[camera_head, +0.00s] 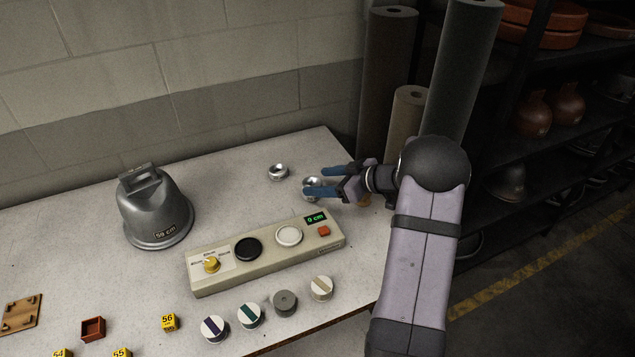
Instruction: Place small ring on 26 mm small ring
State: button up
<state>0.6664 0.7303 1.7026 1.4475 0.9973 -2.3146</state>
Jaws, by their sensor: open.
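Two small silver rings are on the light table behind the control box. One small ring (278,173) stands alone, left of my gripper. The other small ring (311,183) is right at the blue fingertips of my gripper (317,181). My gripper is open, reaching in from the right, with one finger behind this ring and the other over or in front of its near side. The near finger hides part of the ring. I cannot tell whether the fingers touch it, nor which ring is the 26 mm one.
A control box (268,253) with a knob, pads and a "0 cm" display lies in front of the rings. A grey hat-shaped block (155,208) marked 59 cm stands left. Several round pieces (284,302) and yellow number cubes (169,322) line the front. Tall rolls (388,80) stand behind the table.

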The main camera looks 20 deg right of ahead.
jog(key=b+v, duration=0.2)
jog(key=v, duration=0.8)
